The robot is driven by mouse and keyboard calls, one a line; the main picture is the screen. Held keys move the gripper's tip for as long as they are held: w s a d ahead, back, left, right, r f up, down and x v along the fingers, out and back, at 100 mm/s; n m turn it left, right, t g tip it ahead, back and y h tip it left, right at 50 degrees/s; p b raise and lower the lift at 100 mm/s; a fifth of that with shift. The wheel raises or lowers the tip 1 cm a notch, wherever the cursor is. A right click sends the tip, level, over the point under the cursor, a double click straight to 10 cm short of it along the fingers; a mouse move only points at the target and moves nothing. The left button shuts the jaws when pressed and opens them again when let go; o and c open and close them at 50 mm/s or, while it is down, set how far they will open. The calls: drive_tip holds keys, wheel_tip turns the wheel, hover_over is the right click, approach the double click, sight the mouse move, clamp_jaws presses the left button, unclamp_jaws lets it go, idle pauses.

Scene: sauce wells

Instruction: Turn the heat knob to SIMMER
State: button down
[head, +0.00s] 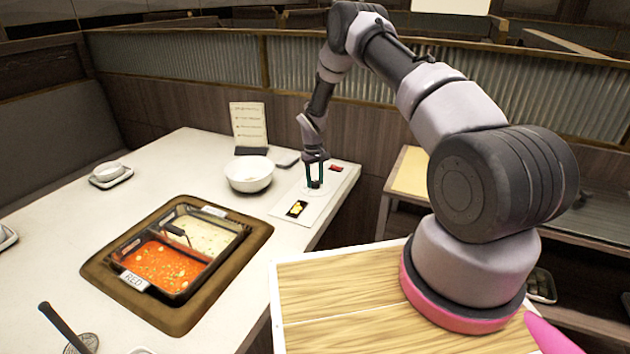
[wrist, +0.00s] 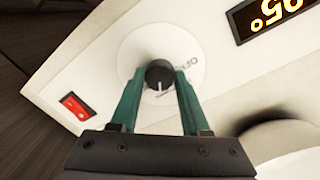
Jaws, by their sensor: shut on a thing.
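The heat knob (wrist: 159,76) is a small black dial with a white pointer line, set on a round white plate (wrist: 190,50) on a pale control panel (wrist: 110,50). In the wrist view the pointer line points toward the bottom of the picture. Lettering on the plate is partly readable, with "OFF" at the right of the knob. My gripper (wrist: 158,88) has its two green fingers closed on either side of the knob. In the head view my gripper (head: 316,180) reaches down onto the panel (head: 338,190), and its fingers hide most of the knob.
A lit display (wrist: 272,16) and a red switch (wrist: 75,106) flank the knob. A white bowl (head: 249,174) stands close left of the panel. A divided pot (head: 190,285) with red and pale broths is sunk in the table. A menu card (head: 248,122) stands behind the bowl.

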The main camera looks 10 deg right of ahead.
sight(314, 182)
drive_tip(key=shift+n, duration=0.3)
drive_tip(key=shift+c, duration=1.9)
unclamp_jaws()
wheel_tip(314, 182, up, 11)
drive_tip(key=shift+a, duration=0.3)
